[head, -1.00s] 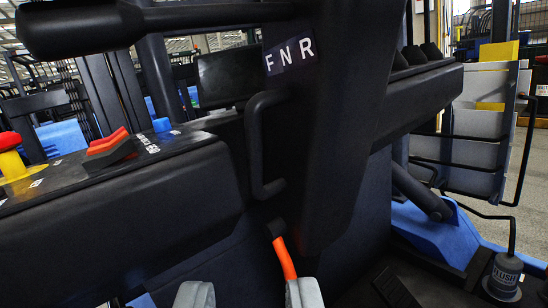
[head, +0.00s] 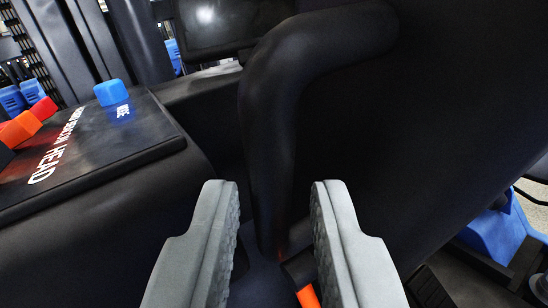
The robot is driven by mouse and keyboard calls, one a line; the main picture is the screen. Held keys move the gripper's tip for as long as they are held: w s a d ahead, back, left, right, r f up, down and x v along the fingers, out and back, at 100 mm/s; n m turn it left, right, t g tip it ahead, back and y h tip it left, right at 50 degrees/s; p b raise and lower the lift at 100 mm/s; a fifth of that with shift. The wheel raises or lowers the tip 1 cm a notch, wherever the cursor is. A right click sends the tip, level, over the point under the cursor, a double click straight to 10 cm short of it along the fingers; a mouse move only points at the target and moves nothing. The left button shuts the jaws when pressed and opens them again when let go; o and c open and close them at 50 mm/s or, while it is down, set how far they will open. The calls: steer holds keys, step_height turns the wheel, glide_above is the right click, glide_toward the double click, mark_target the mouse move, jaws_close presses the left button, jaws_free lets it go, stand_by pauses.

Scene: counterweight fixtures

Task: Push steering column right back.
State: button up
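The steering column (head: 430,120) is the large dark body filling the right half of the view. A thick black curved handle (head: 268,130) joins its upper part and runs down on its left side. My gripper (head: 274,190) is open, with one grey finger low on each side of the handle. The handle's lower part shows between the fingers, with gaps on both sides. I cannot tell whether the fingertips reach past it in depth. An orange lever part (head: 308,297) shows at the bottom by the right finger, which partly hides it.
A black console (head: 90,150) stands on the left, with a blue button (head: 113,92) and orange and red switches (head: 20,128). A dark screen (head: 225,25) is behind the handle. A blue floor part (head: 495,235) shows at the lower right.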

steer(key=shift+w, duration=0.4)
jaws_close()
steer(key=s+d+f+m+t, duration=0.2)
steer(key=s+d+f, duration=0.3)
steer(key=s, duration=0.4)
steer(key=shift+s+d+f+t, duration=0.3)
steer(key=shift+s+d+f, duration=0.1)
steer(key=shift+f, duration=0.3)
jaws_free()
steer(key=shift+s, duration=0.15)
steer(key=shift+d, duration=0.1)
steer(key=shift+r, duration=0.15)
